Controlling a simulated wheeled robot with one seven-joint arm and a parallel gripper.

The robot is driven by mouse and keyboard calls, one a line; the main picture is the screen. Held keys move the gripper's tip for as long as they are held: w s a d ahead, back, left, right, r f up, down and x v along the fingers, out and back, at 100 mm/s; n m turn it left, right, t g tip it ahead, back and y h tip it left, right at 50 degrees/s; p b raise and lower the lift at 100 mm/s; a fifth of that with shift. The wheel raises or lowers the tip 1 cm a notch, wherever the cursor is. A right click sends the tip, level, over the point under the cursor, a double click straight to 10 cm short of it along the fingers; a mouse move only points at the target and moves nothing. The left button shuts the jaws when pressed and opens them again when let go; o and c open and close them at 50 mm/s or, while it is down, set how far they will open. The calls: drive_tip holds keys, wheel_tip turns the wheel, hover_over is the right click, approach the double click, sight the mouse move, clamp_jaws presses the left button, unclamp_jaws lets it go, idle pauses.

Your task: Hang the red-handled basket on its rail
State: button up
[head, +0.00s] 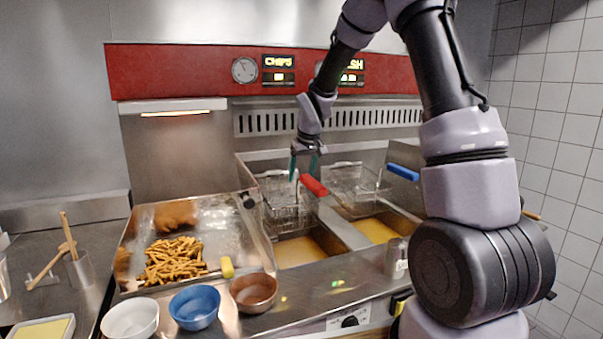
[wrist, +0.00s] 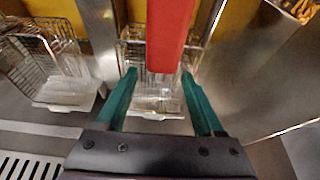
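The red-handled basket (head: 284,212) is a wire basket at the back of the left fryer well, behind open oil. Its red handle (head: 313,185) points forward and to the right. My gripper (head: 305,168) is above the basket, close to the handle, fingers pointing down. In the wrist view, the teal fingertips (wrist: 159,74) are spread apart, with the red handle (wrist: 170,35) showing between and beyond them. I cannot clearly make out the rail; the back of the fryer is partly behind my gripper.
A blue-handled basket (head: 352,182) is at the right well. White (head: 130,320), blue (head: 195,307) and brown (head: 254,292) bowls stand in front. A slotted panel (head: 265,122) runs behind.

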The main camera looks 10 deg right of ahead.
drive_tip(key=shift+r, duration=0.1)
drive_tip(key=v, duration=1)
drive_tip(key=shift+s+r, duration=0.1)
drive_tip(key=shift+r, duration=0.05)
drive_tip(key=s+d+r+m+t, duration=0.1)
drive_tip(key=s+d+r, duration=0.1)
drive_tip(key=s+r, duration=0.3)
drive_tip(key=s+d+r+m, duration=0.2)
drive_tip(key=s+r, duration=0.1)
drive_tip(key=s, duration=0.5)
drive_tip(key=s+d+m+t, duration=0.1)
drive_tip(key=s, duration=0.7)
drive_tip(key=s+d+r+m+y, duration=0.1)
drive_tip(key=s+m, duration=0.1)
drive_tip(key=s, duration=0.6)
drive_tip(key=shift+r+t, duration=0.3)
drive_tip(key=shift+t, duration=0.1)
drive_tip(key=shift+s+d, duration=0.1)
drive_tip(key=shift+d, duration=0.05)
